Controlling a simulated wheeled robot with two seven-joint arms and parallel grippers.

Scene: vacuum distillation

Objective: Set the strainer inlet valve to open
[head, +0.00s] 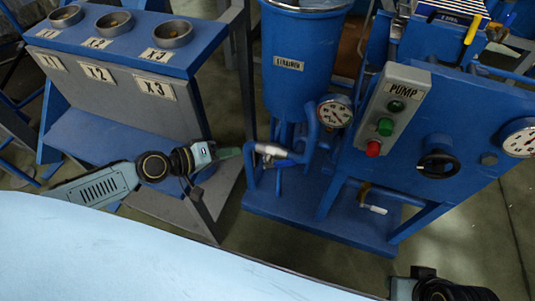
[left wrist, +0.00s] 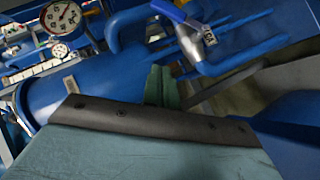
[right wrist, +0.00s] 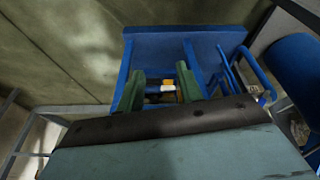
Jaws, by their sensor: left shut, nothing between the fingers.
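The blue vessel labelled STRAINER (head: 289,64) stands at the middle back; it also shows tilted in the left wrist view (left wrist: 85,85). In the left wrist view a valve with a blue lever and a tag (left wrist: 195,30) is on blue pipe beyond my fingertips. My left gripper (head: 232,152) is shut and empty, left of the valve and apart from it; its fingers also show in its wrist view (left wrist: 160,88). My right gripper (right wrist: 160,85) is open and empty. I cannot read which valve is the inlet.
A pressure gauge (head: 335,111), a PUMP button box (head: 393,108) and a black knob (head: 438,160) are to the right. A blue stand with three cups (head: 112,22) is at left.

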